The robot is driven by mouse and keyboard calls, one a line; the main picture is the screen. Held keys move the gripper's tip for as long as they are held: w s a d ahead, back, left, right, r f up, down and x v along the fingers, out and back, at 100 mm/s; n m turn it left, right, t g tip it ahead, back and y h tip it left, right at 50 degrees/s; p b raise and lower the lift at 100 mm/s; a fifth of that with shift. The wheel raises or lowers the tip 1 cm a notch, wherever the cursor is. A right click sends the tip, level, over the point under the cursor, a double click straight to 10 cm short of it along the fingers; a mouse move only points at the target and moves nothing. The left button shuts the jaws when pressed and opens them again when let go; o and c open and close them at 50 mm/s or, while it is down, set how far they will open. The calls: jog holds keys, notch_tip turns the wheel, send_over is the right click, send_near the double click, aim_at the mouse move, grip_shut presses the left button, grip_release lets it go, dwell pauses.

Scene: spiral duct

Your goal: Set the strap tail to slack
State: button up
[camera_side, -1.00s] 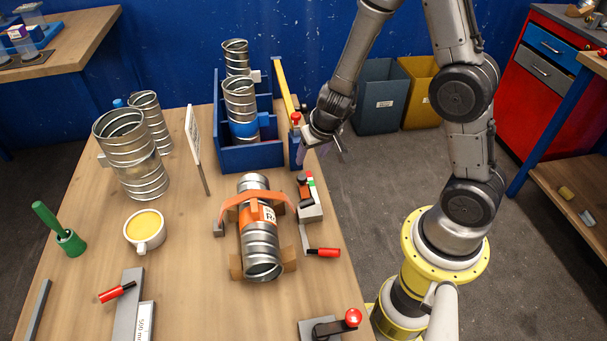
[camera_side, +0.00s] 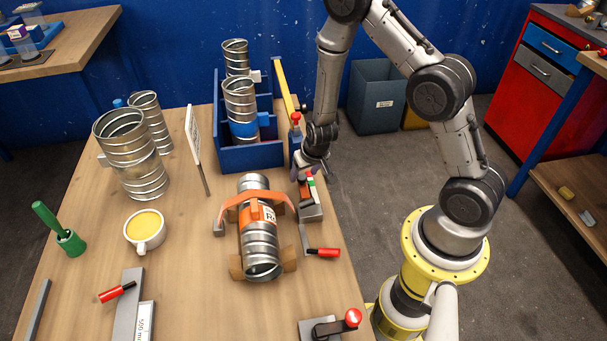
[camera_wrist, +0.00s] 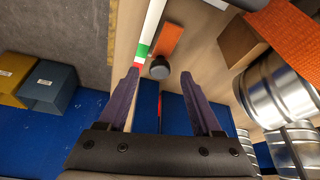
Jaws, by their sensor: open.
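An orange strap (camera_side: 240,203) runs over a silver spiral duct (camera_side: 259,240) lying on the bench; it also shows in the wrist view (camera_wrist: 287,32). To its right stands a grey block (camera_side: 311,212) with a red, green and white strip (camera_side: 312,186) and a dark knob. In the wrist view the strip (camera_wrist: 146,40), a short orange piece (camera_wrist: 167,40) and the dark round knob (camera_wrist: 159,68) lie just beyond my fingertips. I cannot tell which part is the strap tail's end. My gripper (camera_wrist: 160,78) is open and empty; in the side view (camera_side: 312,172) it hangs just behind the block.
A blue rack (camera_side: 250,157) with upright ducts stands behind. A red-handled lever (camera_side: 322,252) lies in front of the block. A sign (camera_side: 193,135), a yellow-filled cup (camera_side: 145,230) and more ducts (camera_side: 130,155) are to the left. The bench's right edge is close to the block.

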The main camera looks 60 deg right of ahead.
jog(key=shift+w+d+f, duration=0.1)
jog(key=shift+w+f, duration=0.1)
jog(key=shift+f, duration=0.5)
grip_shut()
dwell(1.0)
